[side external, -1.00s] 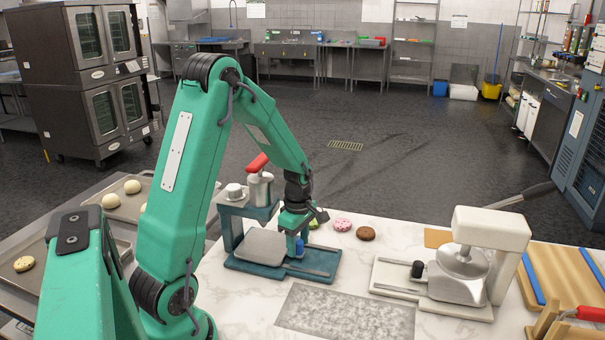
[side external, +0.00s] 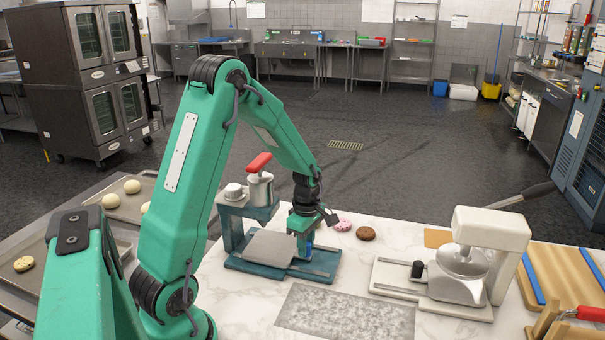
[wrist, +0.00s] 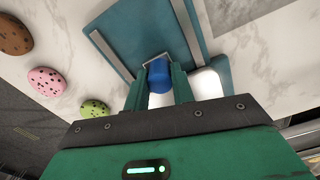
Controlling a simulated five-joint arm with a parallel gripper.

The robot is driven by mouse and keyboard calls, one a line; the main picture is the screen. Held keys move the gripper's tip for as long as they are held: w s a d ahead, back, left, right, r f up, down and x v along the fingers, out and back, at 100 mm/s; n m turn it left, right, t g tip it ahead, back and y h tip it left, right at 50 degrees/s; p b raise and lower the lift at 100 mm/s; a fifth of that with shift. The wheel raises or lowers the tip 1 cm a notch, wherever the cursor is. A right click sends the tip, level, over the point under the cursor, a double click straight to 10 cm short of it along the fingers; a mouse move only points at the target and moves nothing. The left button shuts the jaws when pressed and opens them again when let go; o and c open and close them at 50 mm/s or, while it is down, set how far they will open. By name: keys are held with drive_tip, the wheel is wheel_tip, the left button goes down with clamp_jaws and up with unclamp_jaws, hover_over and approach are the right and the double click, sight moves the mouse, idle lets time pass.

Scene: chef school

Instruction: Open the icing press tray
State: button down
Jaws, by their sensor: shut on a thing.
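The icing press (side external: 233,218) is teal with a silver cylinder and a red lever on top. It stands left of my gripper in the side view. Its pale grey tray (side external: 268,246) lies on the teal base and reaches out to the right of the press column. The tray's blue knob (wrist: 159,72) is between my two fingers in the wrist view. My gripper (side external: 305,242) points down and is shut on this knob. In the side view the fingers and wrist partly cover the knob.
A pink cookie (side external: 341,224) and a brown cookie (side external: 366,233) lie just beyond my gripper. A green cookie (wrist: 94,110) shows in the wrist view. A white press (side external: 487,258) with a black knob stands to the right. A grey speckled mat (side external: 345,312) lies in front.

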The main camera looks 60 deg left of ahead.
drive_tip(key=w+d, duration=0.7)
drive_tip(key=shift+w+d, duration=0.3)
drive_tip(key=shift+w, duration=0.05)
drive_tip(key=c, duration=1.2)
unclamp_jaws()
drive_tip(key=shift+r, duration=3.9)
drive_tip(key=shift+s+r, duration=0.1)
